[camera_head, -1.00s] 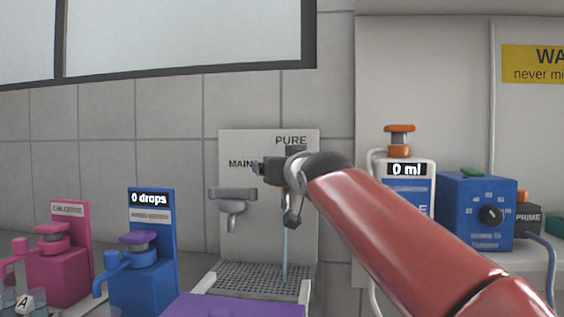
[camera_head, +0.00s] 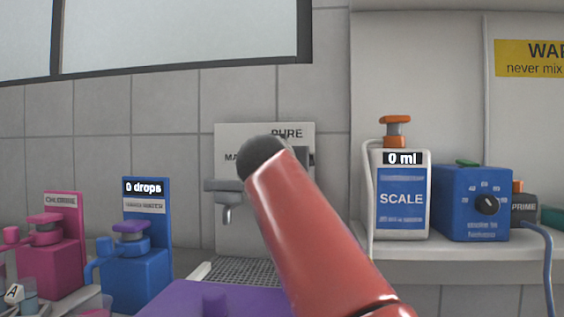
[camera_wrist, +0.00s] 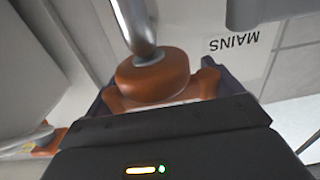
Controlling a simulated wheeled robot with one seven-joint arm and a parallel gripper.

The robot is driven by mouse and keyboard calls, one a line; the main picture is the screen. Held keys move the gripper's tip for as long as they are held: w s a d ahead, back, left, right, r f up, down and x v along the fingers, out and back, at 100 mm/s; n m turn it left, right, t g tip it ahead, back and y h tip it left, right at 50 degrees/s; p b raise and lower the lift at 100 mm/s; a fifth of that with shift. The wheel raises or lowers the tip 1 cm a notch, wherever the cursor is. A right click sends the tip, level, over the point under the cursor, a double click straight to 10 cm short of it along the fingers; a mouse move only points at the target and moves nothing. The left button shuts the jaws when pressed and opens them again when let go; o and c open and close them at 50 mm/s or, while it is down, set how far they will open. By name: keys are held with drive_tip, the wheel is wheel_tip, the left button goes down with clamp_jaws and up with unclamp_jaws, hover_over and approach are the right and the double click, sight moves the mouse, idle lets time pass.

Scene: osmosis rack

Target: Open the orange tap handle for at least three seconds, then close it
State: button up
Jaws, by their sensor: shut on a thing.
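The orange tap handle (camera_wrist: 152,78) is round with side lobes and shows in the wrist view, beside a metal spout (camera_wrist: 135,22). My gripper (camera_wrist: 160,90) is shut on the handle, its dark fingers on either side. In the head view my red arm hides the gripper, the handle and most of the pure tap. The wall panel marked PURE and MAINS (camera_head: 240,138) shows above the arm. A grey mains spout (camera_head: 228,200) is left of my arm. Whether water runs now is hidden.
A drain grate (camera_head: 245,268) lies below the taps, with a purple object (camera_head: 215,300) in front. Pink (camera_head: 50,255) and blue (camera_head: 135,270) dispensers stand left.

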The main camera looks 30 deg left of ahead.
idle(0.4)
drive_tip(key=o, duration=0.7)
drive_tip(key=b+v, duration=0.4)
drive_tip(key=v, duration=0.3)
drive_tip(key=shift+s, duration=0.4)
